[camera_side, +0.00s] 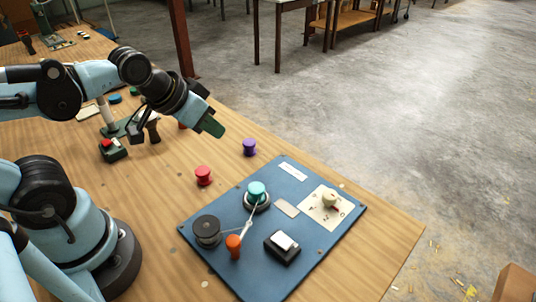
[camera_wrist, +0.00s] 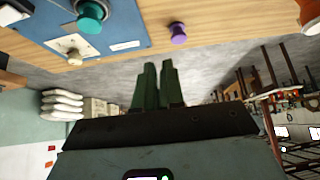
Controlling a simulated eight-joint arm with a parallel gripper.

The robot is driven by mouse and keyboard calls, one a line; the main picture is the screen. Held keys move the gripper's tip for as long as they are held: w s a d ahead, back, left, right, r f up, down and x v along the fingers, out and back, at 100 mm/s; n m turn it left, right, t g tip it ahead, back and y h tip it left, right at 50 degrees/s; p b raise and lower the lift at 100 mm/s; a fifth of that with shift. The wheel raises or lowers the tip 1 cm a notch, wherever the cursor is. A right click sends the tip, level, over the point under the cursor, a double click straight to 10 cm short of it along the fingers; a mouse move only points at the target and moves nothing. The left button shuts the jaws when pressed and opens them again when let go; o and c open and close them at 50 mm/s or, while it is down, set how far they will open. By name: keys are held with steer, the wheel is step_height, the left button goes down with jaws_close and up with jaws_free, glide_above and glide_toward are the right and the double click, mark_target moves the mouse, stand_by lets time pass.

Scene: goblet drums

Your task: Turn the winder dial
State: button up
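The winder dial (camera_side: 330,200) is a cream knob with a red mark on a pale printed plate, on the right part of the blue board (camera_side: 313,262). In the wrist view the dial (camera_wrist: 73,50) shows at upper left. A teal spool (camera_side: 256,191) stands on a round base on the board, left of the dial; it also shows in the wrist view (camera_wrist: 90,17). My gripper (camera_side: 213,127) is in the air above the table, behind and left of the board, well apart from the dial. In the wrist view its green fingers (camera_wrist: 158,68) are close together with nothing visible between them.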

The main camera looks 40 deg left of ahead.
steer(key=shift+o, duration=1.3)
steer(key=shift+w+d+r, duration=0.15)
steer(key=o, duration=0.6)
steer(key=shift+g+h, duration=0.3)
steer(key=shift+g, duration=0.4)
steer(key=w+d+r, duration=0.2)
steer(key=w+d, duration=0.1)
steer(key=shift+d+r, duration=0.15)
steer(key=shift+r, duration=0.1)
steer(key=n+g+y, duration=0.1)
steer(key=n+g, duration=0.1)
steer(key=g, duration=0.4)
glide_above(331, 193)
step_height(331, 193, down, 2)
step_height(331, 193, down, 12)
steer(key=shift+s+r, duration=0.1)
steer(key=c, duration=1)
